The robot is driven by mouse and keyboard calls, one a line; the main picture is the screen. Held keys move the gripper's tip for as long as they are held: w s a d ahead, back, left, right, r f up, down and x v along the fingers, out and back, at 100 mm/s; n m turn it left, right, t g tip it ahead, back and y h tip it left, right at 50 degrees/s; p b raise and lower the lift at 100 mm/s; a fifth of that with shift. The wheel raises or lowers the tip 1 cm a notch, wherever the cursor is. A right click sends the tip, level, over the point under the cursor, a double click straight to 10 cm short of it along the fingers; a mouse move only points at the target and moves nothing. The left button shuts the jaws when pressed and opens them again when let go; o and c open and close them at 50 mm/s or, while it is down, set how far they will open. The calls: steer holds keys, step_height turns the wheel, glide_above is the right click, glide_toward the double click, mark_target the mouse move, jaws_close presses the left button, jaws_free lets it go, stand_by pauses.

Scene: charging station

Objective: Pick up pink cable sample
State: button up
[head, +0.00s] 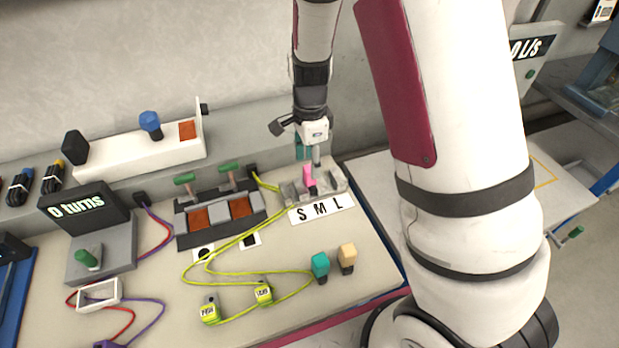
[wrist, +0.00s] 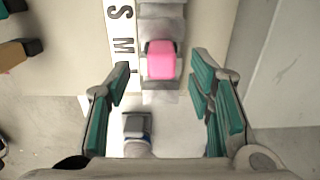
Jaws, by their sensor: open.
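The pink cable sample (wrist: 161,60) sits in a grey holder beside the S M L label, near the M and L. In the head view the pink sample (head: 308,176) stands upright in the holder (head: 333,183), partly covered by my gripper. My gripper (head: 309,160) hangs pointing down, just over the holder. In the wrist view my gripper (wrist: 160,100) is open, its teal-padded fingers apart. The pink sample lies between the finger lines, a little beyond the tips, with nothing held.
The S M L label (head: 321,208) lies in front of the holder. A teal plug (head: 320,265) and a tan plug (head: 347,257) stand nearer the front edge. Yellow cables (head: 229,282) loop across the board. A black holder with orange squares (head: 218,213) is to the left.

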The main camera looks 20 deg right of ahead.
mark_target(310, 179)
step_height(310, 179, down, 4)
steer(key=shift+w+f, duration=0.1)
steer(key=shift+f, duration=0.05)
steer(key=shift+c, duration=0.3)
jaws_close()
